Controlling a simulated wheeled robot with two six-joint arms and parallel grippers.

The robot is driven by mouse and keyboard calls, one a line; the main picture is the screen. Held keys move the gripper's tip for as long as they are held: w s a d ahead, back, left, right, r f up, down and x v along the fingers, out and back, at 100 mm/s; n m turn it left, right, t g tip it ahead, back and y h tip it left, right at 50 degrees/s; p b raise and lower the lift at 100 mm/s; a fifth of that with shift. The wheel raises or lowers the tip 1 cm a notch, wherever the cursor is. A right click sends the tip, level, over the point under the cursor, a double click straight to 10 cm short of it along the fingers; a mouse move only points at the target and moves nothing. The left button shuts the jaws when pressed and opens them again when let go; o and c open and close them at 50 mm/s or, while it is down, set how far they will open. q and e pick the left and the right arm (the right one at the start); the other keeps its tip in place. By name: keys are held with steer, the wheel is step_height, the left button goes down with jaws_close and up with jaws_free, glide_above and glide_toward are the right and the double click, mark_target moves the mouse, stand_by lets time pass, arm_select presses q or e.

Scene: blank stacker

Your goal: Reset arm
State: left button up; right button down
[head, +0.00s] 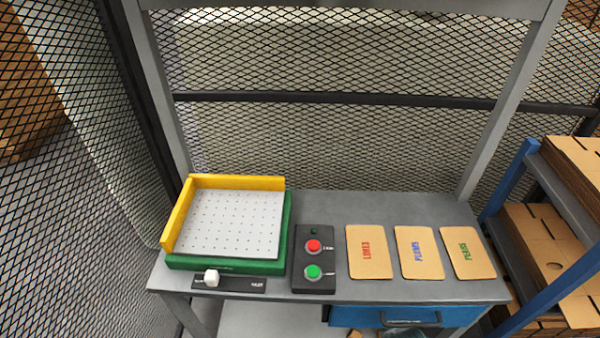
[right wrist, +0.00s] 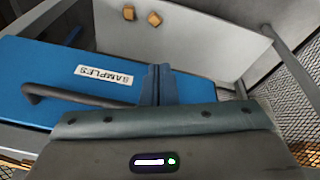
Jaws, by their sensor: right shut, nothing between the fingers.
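My right gripper (right wrist: 158,72) shows in the right wrist view with its two fingers together and nothing between them. It is in front of a blue drawer front (right wrist: 50,75) with a white "SAMPLES" label (right wrist: 104,76) and a dark bar handle (right wrist: 75,96). I cannot tell whether the fingers touch the drawer. Neither gripper can be made out clearly in the head view, and my left gripper is not seen.
The grey bench (head: 330,206) carries a green-and-yellow tray (head: 228,265), a button box (head: 314,261) and three cards (head: 368,252). A blue drawer (head: 350,316) is under the bench. Shelves with cardboard (head: 555,248) stand right. Two small brown blocks (right wrist: 154,19) lie on a grey surface.

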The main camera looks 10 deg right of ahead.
steer(key=s+d+f+g+b, duration=0.1)
steer(key=s+f, duration=0.2)
steer(key=f, duration=0.9)
steer(key=s+d+f+b, duration=0.1)
steer(key=s+f, duration=0.3)
steer(key=f, duration=0.8)
steer(key=s+f+b, duration=0.1)
steer(key=s+f, duration=1.1)
steer(key=s, duration=0.2)
steer(key=shift+s+d+f+g, duration=0.15)
steer(key=shift+d+f+g, duration=0.15)
steer(key=shift+g, duration=0.1)
steer(key=shift+m, duration=0.3)
